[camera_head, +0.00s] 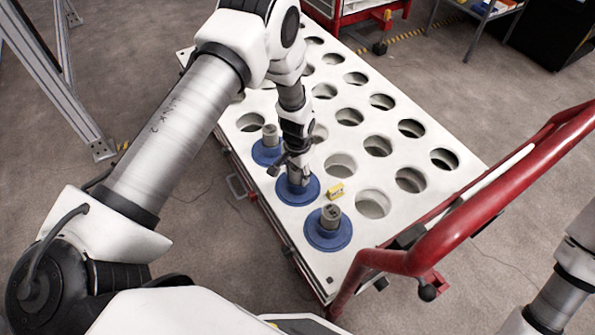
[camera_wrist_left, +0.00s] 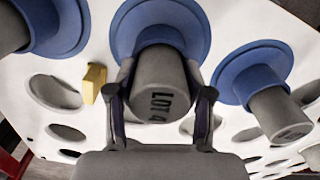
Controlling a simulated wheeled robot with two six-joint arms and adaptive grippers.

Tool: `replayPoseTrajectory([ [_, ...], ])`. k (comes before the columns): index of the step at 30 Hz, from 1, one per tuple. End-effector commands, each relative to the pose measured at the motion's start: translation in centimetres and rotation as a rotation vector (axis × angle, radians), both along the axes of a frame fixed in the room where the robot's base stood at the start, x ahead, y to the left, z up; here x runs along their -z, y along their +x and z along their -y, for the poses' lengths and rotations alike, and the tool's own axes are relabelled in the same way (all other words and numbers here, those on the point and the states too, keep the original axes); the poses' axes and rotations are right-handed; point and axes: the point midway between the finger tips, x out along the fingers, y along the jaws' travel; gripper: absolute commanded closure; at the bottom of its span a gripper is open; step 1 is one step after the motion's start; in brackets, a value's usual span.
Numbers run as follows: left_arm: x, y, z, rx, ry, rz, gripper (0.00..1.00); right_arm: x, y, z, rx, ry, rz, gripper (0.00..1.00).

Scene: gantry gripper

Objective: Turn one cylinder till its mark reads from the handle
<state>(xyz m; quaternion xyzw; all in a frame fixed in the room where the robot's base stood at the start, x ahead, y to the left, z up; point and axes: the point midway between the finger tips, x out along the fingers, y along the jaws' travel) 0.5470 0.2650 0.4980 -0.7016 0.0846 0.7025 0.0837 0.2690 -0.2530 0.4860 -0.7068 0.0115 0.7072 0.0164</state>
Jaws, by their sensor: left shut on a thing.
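Three grey cylinders on blue round flanges stand in a row along the left edge of a white perforated cart top. My left gripper (camera_head: 291,166) is closed around the middle cylinder (camera_head: 295,184), with a finger on each side of it in the wrist view (camera_wrist_left: 161,94). Its end carries a dark "LOT 4" mark (camera_wrist_left: 160,104), with the lettering running roughly up and down there. The near cylinder (camera_head: 329,216) and the far cylinder (camera_head: 270,135) stand free. The red handle (camera_head: 470,212) is at the cart's near right end. My right gripper is outside the views.
A small yellow block (camera_head: 334,191) lies on the cart top (camera_head: 309,268), close to the held cylinder's flange. Several empty round holes fill the rest of the top. A red-framed cart (camera_head: 349,14) stands behind, and a metal frame (camera_head: 62,85) is at the left.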

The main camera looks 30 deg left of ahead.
Motion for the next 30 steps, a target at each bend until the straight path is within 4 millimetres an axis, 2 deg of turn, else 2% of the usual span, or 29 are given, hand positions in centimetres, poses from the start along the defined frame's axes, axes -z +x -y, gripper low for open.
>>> replayPoseTrajectory([
  [1, 0.0, 0.0, 0.0, -0.001, 0.0, 0.001, 0.42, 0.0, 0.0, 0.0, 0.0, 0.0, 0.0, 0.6],
  [3, 0.0, 0.0, 0.0, -0.001, 0.0, 0.001, 0.19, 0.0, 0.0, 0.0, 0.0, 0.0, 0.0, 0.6],
  [14, -0.3, 0.0, 0.0, -0.003, 0.0, 0.0, 0.19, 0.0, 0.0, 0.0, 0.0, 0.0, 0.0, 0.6],
  [17, -1.6, 0.1, 0.0, -0.003, 0.0, 0.003, 0.19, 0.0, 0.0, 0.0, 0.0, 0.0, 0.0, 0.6],
  [27, -9.8, 0.1, 0.0, -0.003, 0.0, 0.004, 0.19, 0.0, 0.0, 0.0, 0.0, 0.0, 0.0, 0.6],
  [30, -11.3, 0.1, 0.0, -0.003, 0.0, 0.002, 0.19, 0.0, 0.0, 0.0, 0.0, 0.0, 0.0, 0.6],
])
